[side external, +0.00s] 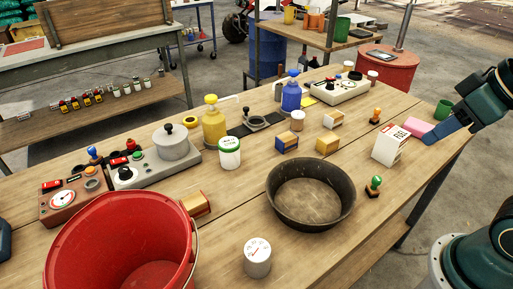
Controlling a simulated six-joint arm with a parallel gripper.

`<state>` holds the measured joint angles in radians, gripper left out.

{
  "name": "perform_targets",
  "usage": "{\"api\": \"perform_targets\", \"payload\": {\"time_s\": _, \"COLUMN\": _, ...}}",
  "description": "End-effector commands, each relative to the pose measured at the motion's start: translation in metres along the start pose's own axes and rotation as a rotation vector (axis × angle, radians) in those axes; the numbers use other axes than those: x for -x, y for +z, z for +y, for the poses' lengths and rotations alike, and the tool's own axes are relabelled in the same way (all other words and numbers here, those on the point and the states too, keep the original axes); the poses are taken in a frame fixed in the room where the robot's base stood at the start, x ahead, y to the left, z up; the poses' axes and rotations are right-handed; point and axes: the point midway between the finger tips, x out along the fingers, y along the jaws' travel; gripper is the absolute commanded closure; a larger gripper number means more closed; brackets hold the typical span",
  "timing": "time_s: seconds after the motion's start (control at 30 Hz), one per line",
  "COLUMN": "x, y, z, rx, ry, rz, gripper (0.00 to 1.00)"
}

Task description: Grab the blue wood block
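The blue wood block (280,145) lies near the middle of the table, a small block with a blue end and a wood-coloured side. It is behind the black round pan and right of the white jar with a green lid. My gripper (438,134) is at the right edge of the table, far from the block. Its blue end is angled down to the left, beside a pink block (417,126). I cannot tell whether its fingers are open or whether it touches the pink block.
Similar yellow (327,145) and cream (334,118) blocks lie right of the blue one. The black pan (347,208), white box (390,147) and green-topped stamp (374,187) stand between it and my gripper. A red bucket (70,250) fills the front left. Bottles (291,96) stand behind.

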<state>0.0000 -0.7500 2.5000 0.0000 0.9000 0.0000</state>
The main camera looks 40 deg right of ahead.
Motion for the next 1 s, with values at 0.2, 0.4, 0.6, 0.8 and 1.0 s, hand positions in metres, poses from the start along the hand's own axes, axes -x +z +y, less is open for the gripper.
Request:
{"api": "perform_targets", "payload": {"time_s": 0.2, "x": 0.000, "y": 0.000, "z": 0.000, "rx": 0.000, "ry": 0.000, "rz": 0.000, "gripper": 0.36}}
{"api": "perform_targets", "payload": {"time_s": 0.4, "x": 0.000, "y": 0.000, "z": 0.000, "rx": -0.001, "ry": 0.000, "rz": 0.000, "gripper": 0.36}}
{"api": "perform_targets", "payload": {"time_s": 0.6, "x": 0.001, "y": -0.008, "z": 0.000, "rx": -0.030, "ry": 0.000, "rz": -0.010, "gripper": 0.36}}
{"api": "perform_targets", "payload": {"time_s": 0.8, "x": 0.000, "y": -0.034, "z": -0.001, "rx": -0.133, "ry": 0.002, "rz": -0.045, "gripper": 0.36}}
{"api": "perform_targets", "payload": {"time_s": 1.0, "x": -0.006, "y": -0.074, "z": -0.001, "rx": -0.292, "ry": 0.012, "rz": -0.095, "gripper": 0.36}}
